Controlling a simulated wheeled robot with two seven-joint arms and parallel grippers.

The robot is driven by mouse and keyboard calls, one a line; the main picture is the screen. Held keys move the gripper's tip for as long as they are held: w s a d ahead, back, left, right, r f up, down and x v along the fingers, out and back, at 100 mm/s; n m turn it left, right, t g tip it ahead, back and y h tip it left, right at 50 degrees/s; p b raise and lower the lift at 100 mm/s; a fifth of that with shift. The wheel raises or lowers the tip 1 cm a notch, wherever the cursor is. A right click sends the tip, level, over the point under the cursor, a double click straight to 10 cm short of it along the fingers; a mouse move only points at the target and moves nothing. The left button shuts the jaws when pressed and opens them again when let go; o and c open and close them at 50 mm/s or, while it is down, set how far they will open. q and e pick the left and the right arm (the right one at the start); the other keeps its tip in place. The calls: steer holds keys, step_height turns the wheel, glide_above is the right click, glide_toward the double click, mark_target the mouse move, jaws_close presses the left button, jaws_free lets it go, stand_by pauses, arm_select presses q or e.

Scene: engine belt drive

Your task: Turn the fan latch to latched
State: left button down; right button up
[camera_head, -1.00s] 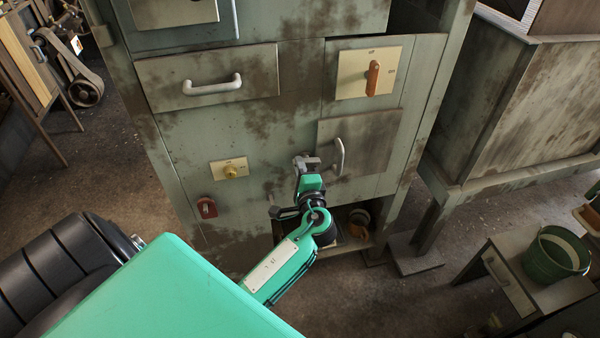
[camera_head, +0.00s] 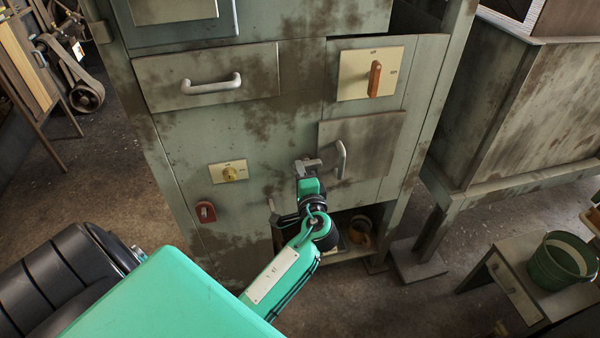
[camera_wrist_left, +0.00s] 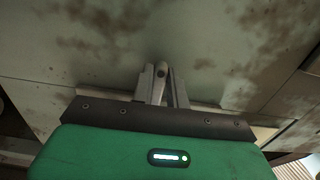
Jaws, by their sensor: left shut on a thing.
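My left gripper (camera_head: 308,167) is at the front of the worn green-grey cabinet, just left of the door with the pale curved handle. In the left wrist view the gripper (camera_wrist_left: 161,88) is shut on a small grey lever (camera_wrist_left: 161,72) against the panel, which appears to be the fan latch. The fingers stand on both sides of it. In the head view the lever is hidden by the gripper, and I cannot read its position. My right gripper is not in view.
The pale door handle (camera_head: 341,159) is close right of the gripper. Above are a drawer handle (camera_head: 211,84) and an orange rotary handle (camera_head: 375,79). A yellow knob (camera_head: 230,174) and a red part (camera_head: 205,212) sit left. A green bucket (camera_head: 560,262) stands at right.

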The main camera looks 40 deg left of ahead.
arm_select(q)
steer(key=c, duration=1.4)
jaws_free()
steer(key=shift+s+d, duration=0.1)
